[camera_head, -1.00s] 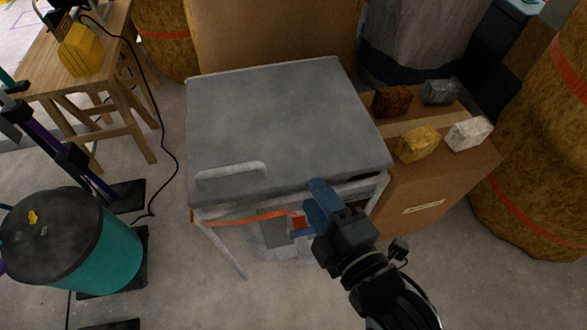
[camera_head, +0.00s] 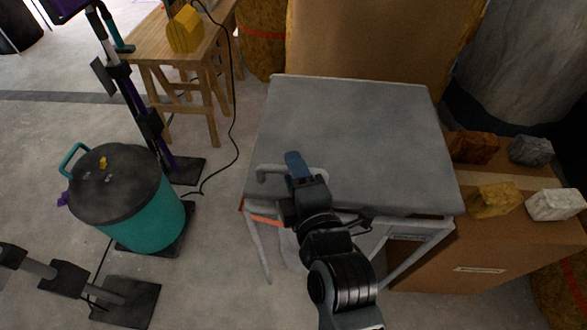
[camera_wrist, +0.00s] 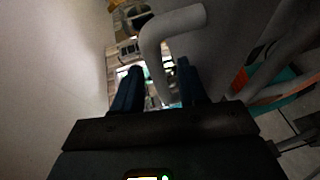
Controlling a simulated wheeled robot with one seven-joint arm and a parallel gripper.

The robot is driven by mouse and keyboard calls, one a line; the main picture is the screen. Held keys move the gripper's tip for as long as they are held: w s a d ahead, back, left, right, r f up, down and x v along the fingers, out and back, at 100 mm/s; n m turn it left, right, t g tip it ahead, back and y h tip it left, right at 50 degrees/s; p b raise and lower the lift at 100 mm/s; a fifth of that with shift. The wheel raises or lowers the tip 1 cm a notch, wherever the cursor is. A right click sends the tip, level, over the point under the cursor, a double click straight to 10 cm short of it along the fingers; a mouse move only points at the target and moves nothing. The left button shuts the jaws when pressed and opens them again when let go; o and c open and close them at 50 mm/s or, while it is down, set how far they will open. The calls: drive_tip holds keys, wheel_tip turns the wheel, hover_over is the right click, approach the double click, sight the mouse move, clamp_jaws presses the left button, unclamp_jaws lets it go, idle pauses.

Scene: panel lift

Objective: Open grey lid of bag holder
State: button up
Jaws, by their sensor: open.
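The grey lid (camera_head: 350,135) of the bag holder lies flat and closed on its metal frame in the head view. Its grey bar handle (camera_head: 264,171) is near the front left edge and is partly hidden by my gripper (camera_head: 293,163). In the wrist view, the handle (camera_wrist: 165,45) bends at one end, and its bar runs down between the two blue fingers of my gripper (camera_wrist: 156,85). The fingers are apart, with a gap beside the bar. I cannot tell whether either finger touches it.
A cardboard box (camera_head: 480,245) with several stone blocks stands right of the holder. A teal bin with a dark lid (camera_head: 125,185) stands left. A wooden stool (camera_head: 190,60) is behind left, and a black cable lies on the floor between. Bare floor separates bin and holder.

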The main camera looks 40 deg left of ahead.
drive_tip(key=shift+w+a+f, duration=0.1)
drive_tip(key=shift+w+a, duration=0.15)
drive_tip(key=shift+a, duration=0.15)
clamp_jaws()
idle(0.4)
